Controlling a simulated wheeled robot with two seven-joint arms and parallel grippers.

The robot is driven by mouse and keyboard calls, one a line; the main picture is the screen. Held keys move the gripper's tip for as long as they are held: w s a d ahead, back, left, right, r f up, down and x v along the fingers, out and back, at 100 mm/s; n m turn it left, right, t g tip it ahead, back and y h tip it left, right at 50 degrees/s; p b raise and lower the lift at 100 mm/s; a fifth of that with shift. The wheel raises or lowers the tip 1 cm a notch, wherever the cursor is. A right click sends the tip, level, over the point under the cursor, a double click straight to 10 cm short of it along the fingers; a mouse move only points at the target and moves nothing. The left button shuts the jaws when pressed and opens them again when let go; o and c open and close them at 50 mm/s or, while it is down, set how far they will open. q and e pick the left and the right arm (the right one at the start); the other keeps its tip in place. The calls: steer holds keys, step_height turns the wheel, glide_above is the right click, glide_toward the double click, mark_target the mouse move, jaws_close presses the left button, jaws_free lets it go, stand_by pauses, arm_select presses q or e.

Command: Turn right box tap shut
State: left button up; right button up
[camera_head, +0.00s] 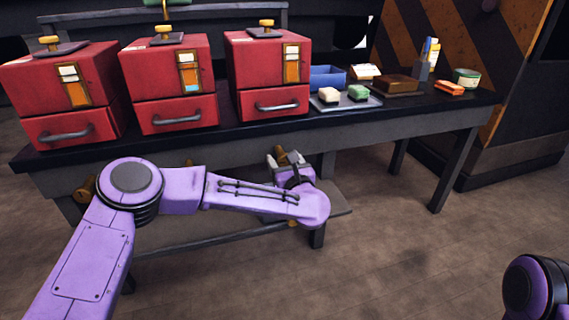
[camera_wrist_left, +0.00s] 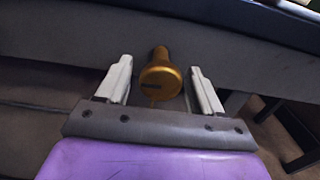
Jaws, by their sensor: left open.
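The right red box (camera_head: 262,72) stands on the bench, with a gauge panel and a drawer on its front. A brass tap (camera_head: 282,157) sticks out of the bench's front edge below this box. In the left wrist view the same tap (camera_wrist_left: 160,82) has a round knob with a dark slot mark. My left gripper (camera_head: 286,163) is open, and its two pale fingers (camera_wrist_left: 160,85) stand either side of the knob with a gap on each side. My right gripper is out of view.
Two more red boxes (camera_head: 172,82) (camera_head: 65,90) stand to the left. Yellow knobs (camera_head: 266,27) sit on the box tops. A blue bin (camera_head: 327,77), a tray (camera_head: 355,103) with small blocks and a green tin (camera_head: 466,77) are on the bench's right. The floor in front is clear.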

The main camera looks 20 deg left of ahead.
arm_select(q)
steer(key=c, duration=1)
steer(key=m+p, duration=0.3)
steer(key=shift+r+m, duration=0.25)
steer(key=shift+m, duration=0.05)
steer(key=m+p, duration=0.4)
steer(key=m, duration=0.1)
steer(key=shift+s+p, duration=0.1)
steer(key=shift+p, duration=0.3)
steer(key=m+p, duration=0.3)
steer(key=m, duration=0.2)
steer(key=shift+f+m, duration=0.1)
steer(key=shift+m, duration=0.3)
steer(key=shift+a+f+m+p, duration=0.1)
steer(key=shift+m+p, duration=1)
steer(key=shift+m, duration=0.6)
